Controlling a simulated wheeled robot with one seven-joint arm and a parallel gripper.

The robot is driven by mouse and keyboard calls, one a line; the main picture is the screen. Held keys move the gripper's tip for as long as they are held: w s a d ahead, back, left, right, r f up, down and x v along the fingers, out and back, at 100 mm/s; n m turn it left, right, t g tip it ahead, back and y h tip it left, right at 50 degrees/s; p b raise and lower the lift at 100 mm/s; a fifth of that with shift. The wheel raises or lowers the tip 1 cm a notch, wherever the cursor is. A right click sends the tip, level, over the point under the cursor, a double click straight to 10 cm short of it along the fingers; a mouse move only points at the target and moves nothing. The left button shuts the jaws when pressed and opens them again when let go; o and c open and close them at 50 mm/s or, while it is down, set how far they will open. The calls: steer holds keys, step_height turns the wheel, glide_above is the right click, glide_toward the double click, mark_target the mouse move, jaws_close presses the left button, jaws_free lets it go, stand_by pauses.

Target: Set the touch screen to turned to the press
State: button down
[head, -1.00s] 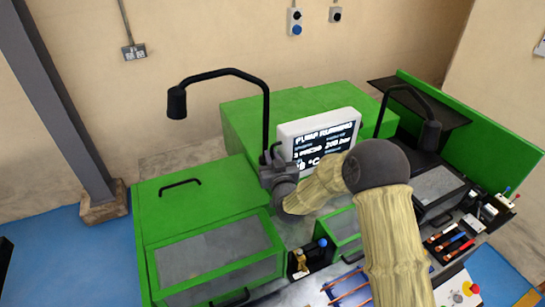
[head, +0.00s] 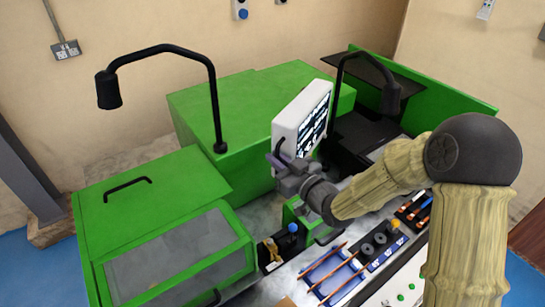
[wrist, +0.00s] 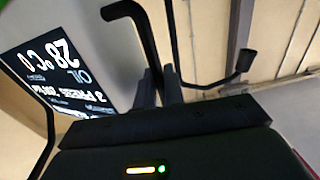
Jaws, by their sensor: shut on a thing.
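The touch screen (head: 302,118) is a white-cased panel with a dark lit display, standing above the green machine. In the head view its face is angled to the right, towards the press side. My gripper (head: 283,165) is at the screen's lower left edge, shut on its dark handle. In the wrist view the bent black handle (wrist: 138,25) runs down between the fingers of my gripper (wrist: 160,85). There the lit display (wrist: 55,75) shows at the left, upside down. The handle's gripped part is mostly hidden.
A black lamp (head: 109,90) arches on the left and another lamp (head: 390,98) stands right of the screen. A green hooded cabinet (head: 150,190) is at the left. Below my arm lie a blue tray (head: 335,280) with rods and a control panel (head: 400,292).

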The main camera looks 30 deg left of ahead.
steer(key=w+d+b, duration=0.1)
steer(key=w+d, duration=0.2)
steer(key=d, duration=0.5)
steer(key=shift+w+r, duration=0.1)
steer(key=c, duration=1.9)
jaws_free()
steer(key=b+v, duration=0.4)
steer(key=v, duration=1.3)
steer(key=shift+d, duration=0.25)
